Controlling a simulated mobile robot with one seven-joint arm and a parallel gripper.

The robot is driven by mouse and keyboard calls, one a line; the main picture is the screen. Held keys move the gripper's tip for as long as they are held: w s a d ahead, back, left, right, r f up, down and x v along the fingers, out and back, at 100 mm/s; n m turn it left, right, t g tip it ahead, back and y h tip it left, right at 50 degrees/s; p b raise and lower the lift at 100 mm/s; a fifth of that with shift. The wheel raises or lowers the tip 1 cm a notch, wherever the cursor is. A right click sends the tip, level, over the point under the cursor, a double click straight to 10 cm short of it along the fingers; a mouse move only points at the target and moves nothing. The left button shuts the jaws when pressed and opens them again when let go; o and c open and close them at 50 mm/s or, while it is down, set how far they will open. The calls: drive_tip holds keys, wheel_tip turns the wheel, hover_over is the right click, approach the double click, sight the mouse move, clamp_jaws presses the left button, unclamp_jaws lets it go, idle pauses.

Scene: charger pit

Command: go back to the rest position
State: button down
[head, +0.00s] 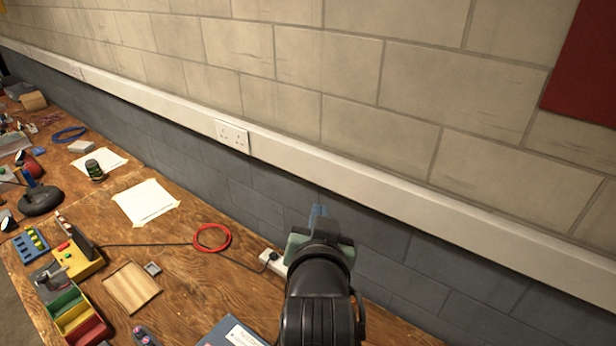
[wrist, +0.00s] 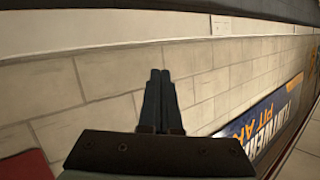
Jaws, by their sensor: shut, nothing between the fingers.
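My gripper (head: 319,212) is raised above the bench at the lower middle of the head view, in front of the dark lower part of the wall. My dark arm hides part of the bench below it. In the wrist view my gripper (wrist: 159,75) has its two dark fingers side by side and shut, with nothing between them. The fingers point toward the pale block wall (wrist: 110,75) and touch nothing that I can see.
The wooden bench (head: 190,275) runs along the wall. It carries a red cable coil (head: 212,237), a wooden tray (head: 132,287), coloured bins (head: 75,317) and a white power strip (head: 272,260). A white trunking (head: 320,165) with a socket (head: 232,135) crosses the wall.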

drive_tip(key=s+a+r+n+t+b, duration=0.15)
drive_tip(key=r+t, duration=0.25)
drive_tip(key=r, duration=0.6)
drive_tip(key=s+r+n+t+b, duration=0.1)
drive_tip(key=s+r+t+b, duration=0.15)
drive_tip(key=r, duration=0.75)
drive_tip(key=s+r+t+b, duration=0.1)
drive_tip(key=s+r+t, duration=0.5)
drive_tip(key=s+r, duration=0.5)
drive_tip(key=shift+s+r+n+y, duration=0.3)
drive_tip(key=shift+s+r+n, duration=0.1)
drive_tip(key=shift+r, duration=0.1)
drive_tip(key=shift+a, duration=0.15)
